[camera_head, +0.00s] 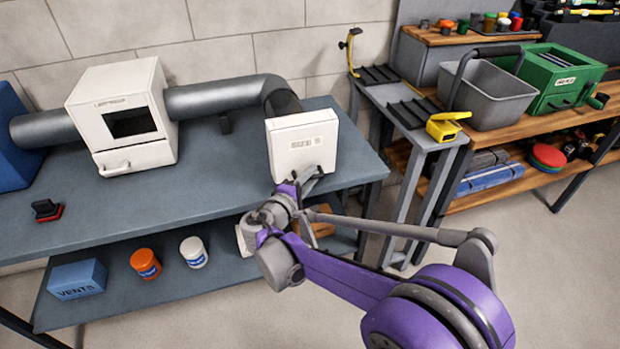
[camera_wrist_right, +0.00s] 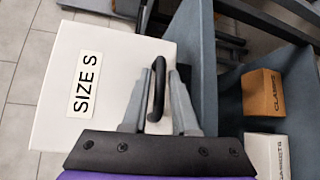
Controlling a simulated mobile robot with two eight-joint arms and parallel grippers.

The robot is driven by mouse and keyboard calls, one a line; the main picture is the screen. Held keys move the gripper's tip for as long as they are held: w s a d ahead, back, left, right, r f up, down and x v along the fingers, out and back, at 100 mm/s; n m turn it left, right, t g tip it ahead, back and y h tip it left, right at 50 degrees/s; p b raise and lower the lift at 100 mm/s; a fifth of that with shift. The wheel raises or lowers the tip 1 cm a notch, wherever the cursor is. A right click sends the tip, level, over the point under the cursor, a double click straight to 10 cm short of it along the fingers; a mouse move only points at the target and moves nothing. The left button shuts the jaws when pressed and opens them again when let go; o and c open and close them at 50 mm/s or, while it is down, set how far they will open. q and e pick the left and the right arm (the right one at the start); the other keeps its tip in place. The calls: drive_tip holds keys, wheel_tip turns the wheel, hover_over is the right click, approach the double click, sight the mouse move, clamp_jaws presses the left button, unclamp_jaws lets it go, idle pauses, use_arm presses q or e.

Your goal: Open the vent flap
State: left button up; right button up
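The vent flap (camera_head: 300,138) is a white panel labelled SIZE S at the right end of the grey duct (camera_head: 215,97). It stands upright over the duct end and looks closed. It fills the left of the right wrist view (camera_wrist_right: 95,65), with a dark loop handle (camera_wrist_right: 157,85) sticking out. My right gripper (camera_head: 309,180) is at the lower part of the flap. In the wrist view its fingers (camera_wrist_right: 157,103) are apart on either side of the handle, with gaps showing. My left gripper is not in view.
A white box with a dark window (camera_head: 130,150) sits mid-duct on the grey bench (camera_head: 230,190). A small black-and-red item (camera_head: 47,210) lies at the bench's left. A blue box (camera_head: 77,279) and jars stand on the lower shelf. A narrow grey stand (camera_head: 440,135) is at right.

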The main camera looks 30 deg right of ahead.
clamp_jaws()
idle(1.4)
